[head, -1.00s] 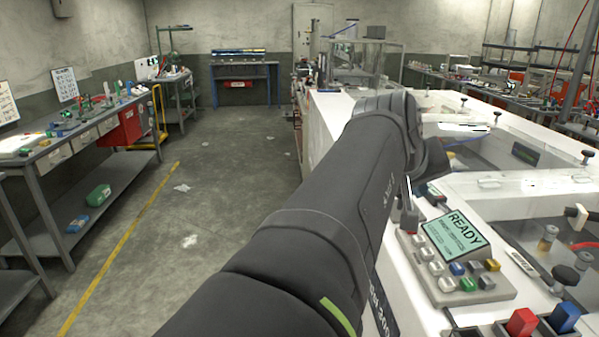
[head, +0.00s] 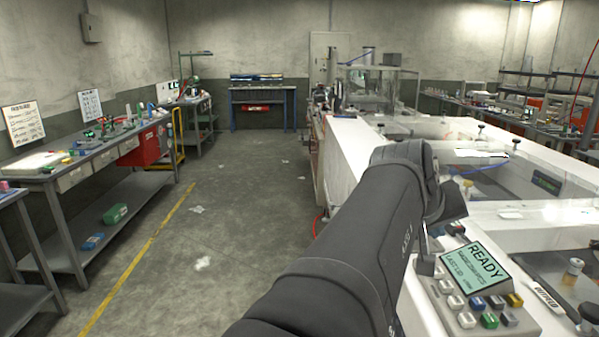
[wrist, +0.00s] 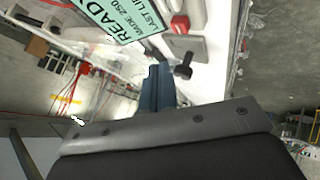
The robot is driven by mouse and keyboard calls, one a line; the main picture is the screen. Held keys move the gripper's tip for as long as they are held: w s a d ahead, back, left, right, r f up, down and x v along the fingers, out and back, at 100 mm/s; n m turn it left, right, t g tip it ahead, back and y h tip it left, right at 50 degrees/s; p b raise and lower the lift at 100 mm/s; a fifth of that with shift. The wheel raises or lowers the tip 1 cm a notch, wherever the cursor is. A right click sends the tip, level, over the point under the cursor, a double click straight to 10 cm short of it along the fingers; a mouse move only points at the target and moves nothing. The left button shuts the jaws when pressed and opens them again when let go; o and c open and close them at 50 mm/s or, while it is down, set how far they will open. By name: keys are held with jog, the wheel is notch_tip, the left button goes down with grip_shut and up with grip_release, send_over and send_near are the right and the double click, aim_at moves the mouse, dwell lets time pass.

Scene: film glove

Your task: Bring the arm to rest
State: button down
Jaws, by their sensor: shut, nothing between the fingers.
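My black arm reaches from the bottom of the head view over the edge of the white machine (head: 350,165). Its end bends down beside the control panel with the READY display (head: 474,262). My gripper is mostly hidden behind the arm in the head view. In the wrist view my gripper (wrist: 155,78) shows as narrow blue-grey fingers, closed together with nothing between them. The READY display (wrist: 125,22) shows at the top of the wrist view, apart from the fingers.
Colored buttons (head: 489,320) sit below the display. Black knobs and clear covers stand along the machine. A grey workbench (head: 85,165) with tools stands at the left, beyond a yellow floor line (head: 140,255). The aisle floor (head: 240,200) between them is mostly open.

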notch_tip(320, 180, up, 6)
dwell(0.5)
